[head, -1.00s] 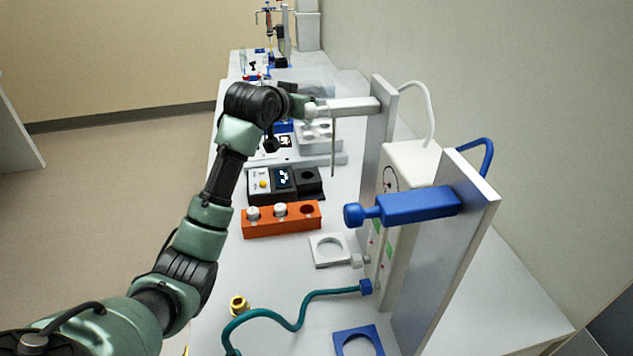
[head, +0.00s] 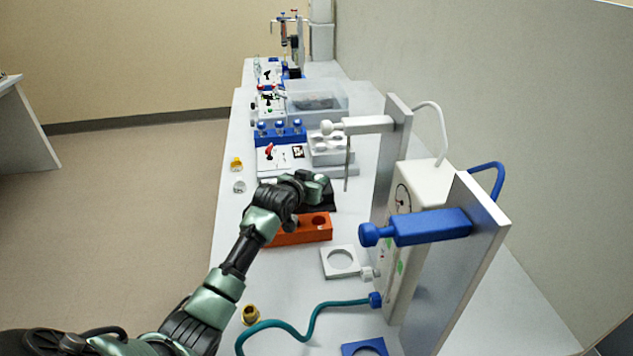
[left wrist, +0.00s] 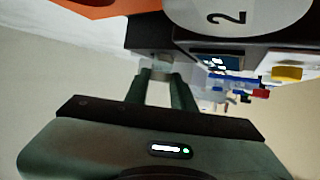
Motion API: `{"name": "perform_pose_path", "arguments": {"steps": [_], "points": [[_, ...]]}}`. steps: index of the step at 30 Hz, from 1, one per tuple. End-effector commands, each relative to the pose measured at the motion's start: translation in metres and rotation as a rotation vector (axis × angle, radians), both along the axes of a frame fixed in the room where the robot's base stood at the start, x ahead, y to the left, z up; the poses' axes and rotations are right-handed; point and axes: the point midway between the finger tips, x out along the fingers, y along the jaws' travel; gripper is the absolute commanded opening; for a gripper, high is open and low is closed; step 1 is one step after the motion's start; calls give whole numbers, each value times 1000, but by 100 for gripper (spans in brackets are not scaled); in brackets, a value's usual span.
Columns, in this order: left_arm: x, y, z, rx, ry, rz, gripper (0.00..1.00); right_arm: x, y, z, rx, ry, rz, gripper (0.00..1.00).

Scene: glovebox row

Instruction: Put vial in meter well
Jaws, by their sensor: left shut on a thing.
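My left gripper (head: 316,188) is low over the bench, at the black meter (head: 322,206) behind the orange rack (head: 300,232). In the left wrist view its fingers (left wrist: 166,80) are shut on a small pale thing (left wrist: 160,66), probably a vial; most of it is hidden. The meter's dark body and blue screen (left wrist: 222,60) show to the right of the fingers. A large white disc marked 2 (left wrist: 240,14) is near the camera, close to orange at the top left. The rack's right hole (head: 318,221) looks empty; my arm hides its left part. The meter well is hidden.
A white arm stand (head: 366,124) and a blue arm stand (head: 430,227) overhang the bench's right side. A white ring plate (head: 340,262) and teal hose (head: 300,330) lie in front. A blue rack (head: 280,136) stands behind. The bench's left strip is mostly clear.

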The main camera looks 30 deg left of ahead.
Motion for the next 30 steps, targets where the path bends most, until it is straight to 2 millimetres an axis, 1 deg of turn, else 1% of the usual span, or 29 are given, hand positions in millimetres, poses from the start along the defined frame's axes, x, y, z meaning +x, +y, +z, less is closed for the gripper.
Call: {"name": "perform_pose_path", "arguments": {"steps": [3, 10, 14, 15, 16, 17, 25, 28, 30], "points": [[0, 0, -7, 0, -1, 0, 0, 1, -1, 1, -2, -1, 1, 36], [0, 0, -8, 1, -2, -1, 0, 2, -2, 1, -2, -1, 1, 36], [0, 0, -12, 0, 0, 0, 0, 2, -1, -1, -2, -1, 1, 36], [0, 0, -11, 0, 0, 0, 33, 2, -1, 0, -2, -1, 1, 36], [0, 0, -11, 0, 0, 0, 41, 2, -1, 0, -2, -1, 1, 36], [0, 0, -11, 0, 0, 0, 46, 2, -1, 0, -2, -1, 1, 36], [0, 0, -11, 0, -1, 0, 46, 2, -1, 0, -2, -2, 1, 36], [0, 0, -6, 1, -2, 0, 46, 2, -1, 1, -2, -2, 1, 36], [-5, 0, -6, 1, -2, -1, 46, 2, -1, 0, -1, -2, 1, 36]]}}
